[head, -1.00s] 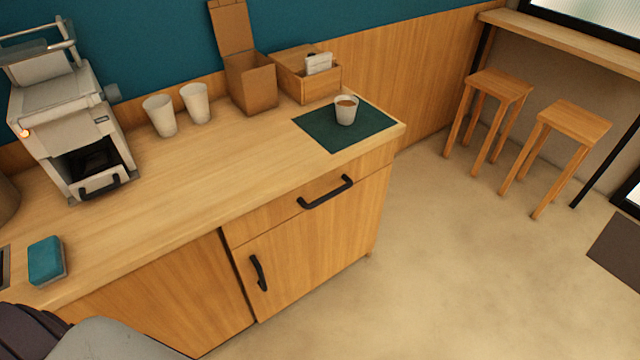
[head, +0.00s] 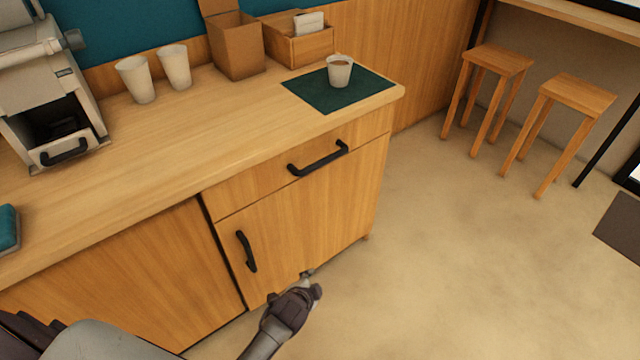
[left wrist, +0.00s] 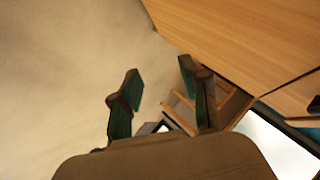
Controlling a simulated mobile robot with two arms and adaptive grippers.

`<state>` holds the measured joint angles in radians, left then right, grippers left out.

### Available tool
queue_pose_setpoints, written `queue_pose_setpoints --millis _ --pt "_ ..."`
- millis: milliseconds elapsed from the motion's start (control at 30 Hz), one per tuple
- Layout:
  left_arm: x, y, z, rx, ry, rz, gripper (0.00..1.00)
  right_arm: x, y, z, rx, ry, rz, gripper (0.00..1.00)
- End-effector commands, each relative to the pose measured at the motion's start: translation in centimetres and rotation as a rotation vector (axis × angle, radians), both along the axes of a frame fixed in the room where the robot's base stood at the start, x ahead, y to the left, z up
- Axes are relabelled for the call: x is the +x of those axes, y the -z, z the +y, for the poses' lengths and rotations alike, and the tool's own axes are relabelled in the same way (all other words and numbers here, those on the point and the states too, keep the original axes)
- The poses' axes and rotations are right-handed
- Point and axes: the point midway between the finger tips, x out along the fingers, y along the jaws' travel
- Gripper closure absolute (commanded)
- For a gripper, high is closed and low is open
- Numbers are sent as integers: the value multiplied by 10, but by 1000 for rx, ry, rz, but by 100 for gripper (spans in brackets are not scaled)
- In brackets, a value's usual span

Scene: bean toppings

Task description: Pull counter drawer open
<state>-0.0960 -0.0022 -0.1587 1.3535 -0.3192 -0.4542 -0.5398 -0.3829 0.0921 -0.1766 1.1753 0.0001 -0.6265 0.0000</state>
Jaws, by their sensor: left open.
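The counter drawer (head: 240,187) is the upper wooden front at the counter's right end, shut flush, with a black bar handle (head: 318,159). My left gripper (head: 311,283) is low in front of the cabinet door, below the drawer handle and apart from it. In the left wrist view my left gripper (left wrist: 160,74) has its two fingers spread with nothing between them. A wooden front (left wrist: 240,40) fills the upper right there, with a dark piece at the right edge that I cannot identify for sure. My right gripper is not in view.
Below the drawer is a cabinet door (head: 300,218) with a black handle (head: 246,251). On the counter (head: 190,140) stand a coffee machine, two white cups, a cardboard box, a wooden box and a filled cup (head: 340,72) on a green mat (head: 310,92).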

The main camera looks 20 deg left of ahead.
Motion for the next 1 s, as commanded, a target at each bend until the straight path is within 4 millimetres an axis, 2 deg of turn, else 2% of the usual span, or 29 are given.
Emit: queue_pose_setpoints --millis 33,100,133,200,300,400,500,667,1000 --pt "38 -22 0 68 33 -111 55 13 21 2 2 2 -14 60" --pt "72 -74 4 178 65 -238 55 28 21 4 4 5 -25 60" --pt "82 -96 6 224 71 -286 55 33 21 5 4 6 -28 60" --pt "97 -143 13 320 75 -379 55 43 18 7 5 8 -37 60" --pt "105 -194 23 426 64 -472 55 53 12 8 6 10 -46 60" --pt "105 -224 30 487 51 -519 55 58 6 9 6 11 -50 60" --pt "107 -236 33 511 45 -536 55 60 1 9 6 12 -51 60" --pt "125 -235 36 512 46 -537 55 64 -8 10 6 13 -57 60" --pt "195 -223 49 510 46 -536 55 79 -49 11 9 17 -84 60"
